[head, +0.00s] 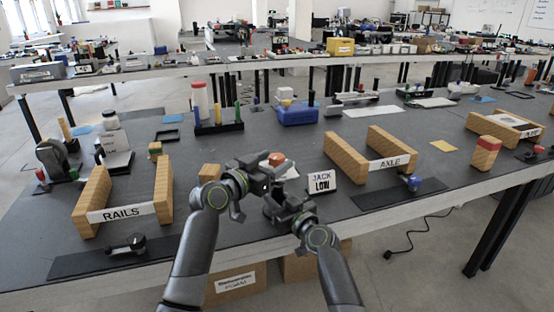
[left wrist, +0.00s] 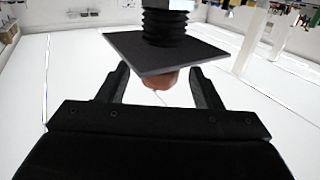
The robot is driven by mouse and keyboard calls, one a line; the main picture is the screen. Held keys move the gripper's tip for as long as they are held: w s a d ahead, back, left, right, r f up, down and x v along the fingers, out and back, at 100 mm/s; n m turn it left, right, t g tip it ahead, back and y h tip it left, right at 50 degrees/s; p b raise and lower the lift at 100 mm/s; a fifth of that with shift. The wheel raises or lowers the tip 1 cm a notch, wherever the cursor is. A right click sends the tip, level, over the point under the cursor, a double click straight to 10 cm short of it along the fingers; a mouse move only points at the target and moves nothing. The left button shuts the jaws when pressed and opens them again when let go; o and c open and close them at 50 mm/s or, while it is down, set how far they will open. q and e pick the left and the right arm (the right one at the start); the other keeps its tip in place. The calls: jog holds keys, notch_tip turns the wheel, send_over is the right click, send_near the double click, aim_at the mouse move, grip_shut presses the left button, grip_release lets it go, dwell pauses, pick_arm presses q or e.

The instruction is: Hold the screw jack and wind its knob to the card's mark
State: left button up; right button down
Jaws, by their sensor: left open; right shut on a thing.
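The screw jack shows in the left wrist view as a black threaded column (left wrist: 165,26) with a flat dark square plate (left wrist: 165,50). A reddish-brown knob (left wrist: 160,79) shows beyond the plate, between the fingers of my open left gripper (left wrist: 158,84); I cannot tell whether they touch it. In the head view my left gripper (head: 262,168) is beside a reddish round part (head: 277,158). My right gripper (head: 280,196), lower and nearer, is shut on the screw jack, mostly hidden by the grippers. The card (head: 321,182) reads "JACK LOW" and stands just right of them.
The wooden RAILS holder (head: 122,212) is at left and the AXLE holder (head: 388,163) at right. A blue box (head: 298,115) and a rack with coloured pegs (head: 218,128) stand behind. Dark mats with small fittings lie along the front edge.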

pick_arm(q)
jog(key=shift+x, duration=1.05)
jog(key=c, duration=1)
